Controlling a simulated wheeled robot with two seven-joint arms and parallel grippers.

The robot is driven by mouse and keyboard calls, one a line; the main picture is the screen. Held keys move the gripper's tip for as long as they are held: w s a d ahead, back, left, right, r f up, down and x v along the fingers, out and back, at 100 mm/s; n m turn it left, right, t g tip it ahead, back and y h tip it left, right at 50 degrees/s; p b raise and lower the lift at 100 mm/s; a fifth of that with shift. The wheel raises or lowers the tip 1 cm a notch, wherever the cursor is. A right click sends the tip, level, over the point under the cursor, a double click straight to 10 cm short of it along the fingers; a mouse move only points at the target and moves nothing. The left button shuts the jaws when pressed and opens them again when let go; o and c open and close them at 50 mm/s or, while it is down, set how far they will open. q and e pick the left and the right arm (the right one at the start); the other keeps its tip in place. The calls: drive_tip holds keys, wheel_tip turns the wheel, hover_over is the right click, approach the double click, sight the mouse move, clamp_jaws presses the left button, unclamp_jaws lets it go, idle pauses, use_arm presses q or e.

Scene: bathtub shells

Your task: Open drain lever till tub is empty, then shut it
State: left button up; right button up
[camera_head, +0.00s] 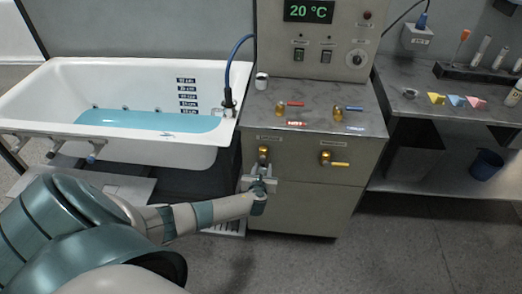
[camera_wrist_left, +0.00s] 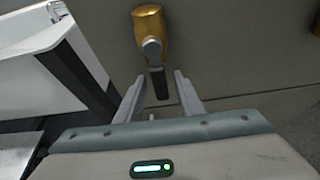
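The white tub (camera_head: 45,92) at the left holds a shallow pool of blue water (camera_head: 150,120). Two brass valves are on the cabinet front. The left valve (camera_head: 263,153) has a dark lever (camera_wrist_left: 158,84) hanging down in the left wrist view. I take it for the drain lever; its label is too small to read. My left gripper (camera_head: 261,178) is just below that valve. In the left wrist view the gripper (camera_wrist_left: 160,76) is open, with one finger on each side of the lever and a gap at both sides. My right gripper is not in view.
The right valve (camera_head: 325,158) has a yellow handle. A display (camera_head: 309,11) reads 20 °C. A side bench (camera_head: 400,85) with small coloured pieces stands at the right. The floor in front is clear.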

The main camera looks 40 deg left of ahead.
use_arm(q)
drive_tip(key=shift+s, duration=0.1)
drive_tip(key=v, duration=1.7)
drive_tip(key=shift+r+b, duration=0.15)
drive_tip(key=shift+b, duration=0.15)
